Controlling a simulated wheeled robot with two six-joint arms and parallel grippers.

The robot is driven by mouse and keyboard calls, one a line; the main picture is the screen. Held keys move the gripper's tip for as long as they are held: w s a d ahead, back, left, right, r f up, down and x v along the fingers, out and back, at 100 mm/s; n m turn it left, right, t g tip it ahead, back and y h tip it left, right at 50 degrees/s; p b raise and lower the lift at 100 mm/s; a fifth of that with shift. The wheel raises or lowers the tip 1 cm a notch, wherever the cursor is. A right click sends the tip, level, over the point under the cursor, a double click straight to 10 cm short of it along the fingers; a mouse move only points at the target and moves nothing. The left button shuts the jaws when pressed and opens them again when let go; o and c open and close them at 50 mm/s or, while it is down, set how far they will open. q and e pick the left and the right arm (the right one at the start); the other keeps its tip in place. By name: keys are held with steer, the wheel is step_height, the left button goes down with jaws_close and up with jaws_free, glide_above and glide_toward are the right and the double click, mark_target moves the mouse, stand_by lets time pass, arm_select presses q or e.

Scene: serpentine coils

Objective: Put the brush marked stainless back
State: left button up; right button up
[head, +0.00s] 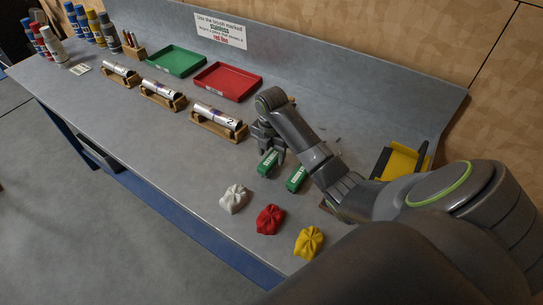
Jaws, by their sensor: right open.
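Two green blocks with white labels, which look like the brushes, lie on the grey bench in the head view: a left green brush (267,163) and a right green brush (296,178). Their labels are too small to read, so I cannot tell which is marked stainless. My right gripper (268,148) is open and points down at the left green brush, close above or beside it. I cannot tell whether they touch. My right arm hides part of the bench behind the brushes. My left gripper is not in view.
Cloth bundles in white (233,198), red (270,219) and yellow (308,241) lie along the front edge. Metal cylinders on wooden cradles (218,125) stand left. A green tray (177,61), a red tray (228,82) and a sign (220,30) are behind. A yellow object (402,161) stands right.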

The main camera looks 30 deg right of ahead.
mark_target(271, 157)
step_height(271, 157, up, 4)
steer(key=shift+f+b, duration=0.15)
steer(key=shift+b, duration=0.35)
step_height(271, 157, up, 7)
steer(key=p, duration=0.7)
steer(key=shift+f, duration=0.1)
